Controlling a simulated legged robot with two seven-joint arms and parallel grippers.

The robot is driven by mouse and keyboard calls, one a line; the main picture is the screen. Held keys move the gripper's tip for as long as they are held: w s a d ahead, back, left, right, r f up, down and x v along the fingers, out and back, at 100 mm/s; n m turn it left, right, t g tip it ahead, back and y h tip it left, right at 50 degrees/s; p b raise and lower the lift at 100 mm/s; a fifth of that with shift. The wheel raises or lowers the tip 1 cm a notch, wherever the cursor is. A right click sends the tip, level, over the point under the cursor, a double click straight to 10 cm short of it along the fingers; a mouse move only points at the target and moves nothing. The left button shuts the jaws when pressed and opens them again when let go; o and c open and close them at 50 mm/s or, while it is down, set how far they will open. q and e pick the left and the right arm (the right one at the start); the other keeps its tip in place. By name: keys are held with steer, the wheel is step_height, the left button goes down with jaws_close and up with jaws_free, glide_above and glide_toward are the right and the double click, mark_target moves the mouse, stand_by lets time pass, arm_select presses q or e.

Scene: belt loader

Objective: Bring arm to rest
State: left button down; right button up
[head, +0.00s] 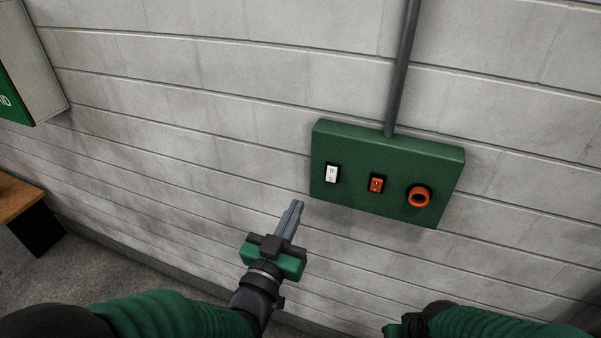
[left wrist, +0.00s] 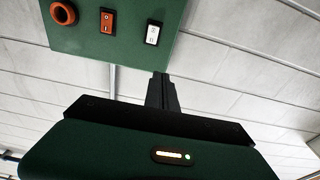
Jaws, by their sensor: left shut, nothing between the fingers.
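My left gripper (head: 293,217) is in front of the grey block wall, below and left of a green control box. Its fingers are together and hold nothing. The green control box (head: 387,205) is fixed to the wall. It has a white rocker switch (head: 332,173), an orange rocker switch (head: 377,183) and an orange ring-shaped knob (head: 419,196). In the left wrist view my left gripper's fingers (left wrist: 161,90) point toward the box's lower edge near the white switch (left wrist: 153,34); I cannot tell the gap. My right arm shows at the lower right, its gripper fingers out of sight.
A grey conduit (head: 403,65) runs up the wall from the box. A pale cabinet with a green front (head: 32,62) hangs at the upper left. A wooden-topped table (head: 15,197) stands at the far left. The wall between cabinet and box is clear.

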arm_select(q)
steer(key=s+a+f+n+g+y, duration=0.15)
steer(key=a+f+g, duration=0.25)
steer(key=f, duration=0.4)
steer(key=s+a+f+g+y, duration=0.2)
steer(key=a+f+g+y, duration=0.15)
steer(key=f, duration=0.35)
steer(key=s+a+f+n+g, duration=0.1)
steer(key=s+a+f+g, duration=0.2)
steer(key=s, duration=0.3)
steer(key=s+a+f+n+g+y, duration=0.1)
steer(key=s+a+f+g, duration=0.3)
steer(key=s, duration=0.3)
steer(key=shift+s+a+f+g, duration=0.2)
steer(key=shift+s+g, duration=0.1)
steer(key=shift+g, duration=0.45)
steer(key=shift+a, duration=0.1)
steer(key=shift+a, duration=0.25)
steer(key=shift+d, duration=0.25)
